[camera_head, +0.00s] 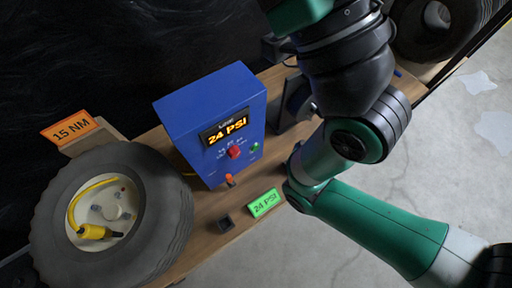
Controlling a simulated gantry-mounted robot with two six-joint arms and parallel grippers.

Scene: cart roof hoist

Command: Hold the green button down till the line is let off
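A blue box (187,124) stands on the wooden bench, its display (226,127) reading "24 PSI". A small green button (254,147) is on its front face, right of a red knob (234,153). Nothing visible touches the green button; whether it is pressed in cannot be told. An orange-red fitting (230,180) is low on the same face. A yellow line with a yellow fitting (93,231) lies over the hub of a tyred wheel (165,215) at the left. One green and black arm of mine crosses the right half. Neither gripper shows.
A green "24 PSI" card (264,203) and a small black block (226,223) are in front of the box. An orange "15 NM" card (72,130) stands behind the wheel. Another tyre (432,35) is at the top right. Grey floor (450,130) shows beyond the bench (204,209).

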